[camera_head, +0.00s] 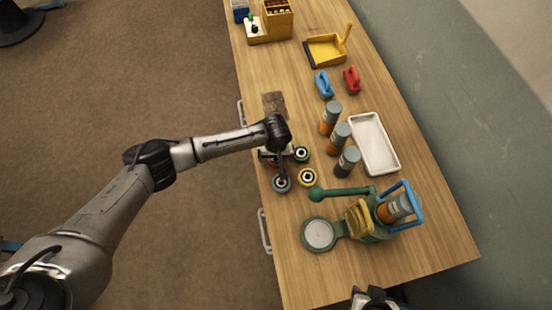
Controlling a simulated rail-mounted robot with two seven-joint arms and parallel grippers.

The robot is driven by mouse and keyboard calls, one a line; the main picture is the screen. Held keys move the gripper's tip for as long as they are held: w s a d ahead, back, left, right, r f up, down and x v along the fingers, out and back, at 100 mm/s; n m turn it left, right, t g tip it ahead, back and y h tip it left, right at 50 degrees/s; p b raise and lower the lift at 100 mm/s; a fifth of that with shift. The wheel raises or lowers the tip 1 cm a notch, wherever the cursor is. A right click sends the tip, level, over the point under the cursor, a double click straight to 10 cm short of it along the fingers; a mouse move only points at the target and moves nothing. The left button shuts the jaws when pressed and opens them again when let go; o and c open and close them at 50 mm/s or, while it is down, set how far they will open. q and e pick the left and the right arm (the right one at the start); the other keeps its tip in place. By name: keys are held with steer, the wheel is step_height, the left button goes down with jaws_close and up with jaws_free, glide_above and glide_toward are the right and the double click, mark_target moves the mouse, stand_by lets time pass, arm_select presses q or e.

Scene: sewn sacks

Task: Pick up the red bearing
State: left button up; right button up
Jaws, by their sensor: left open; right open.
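My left gripper (280,163) is above the group of bearings near the table's left edge, pointing down, with its jaws open. A little red, apparently the red bearing (271,162), shows under it; the wrist and fingers hide most of it, and I cannot tell whether they touch. My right gripper (374,298) is only partly in view at the bottom edge, away from the bearings, and is open.
A green press (362,219) with a long lever stands just below the bearings. Several grey-and-orange cans (340,137) and a white tray (374,144) are to the right. A brown pad (274,105) lies above. The wooden table (400,258) is bare at its lower end.

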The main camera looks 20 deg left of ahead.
arm_select(q)
steer(key=shift+f, duration=0.45)
steer(key=shift+c, duration=0.3)
steer(key=c, duration=1.1)
steer(key=shift+c, duration=0.2)
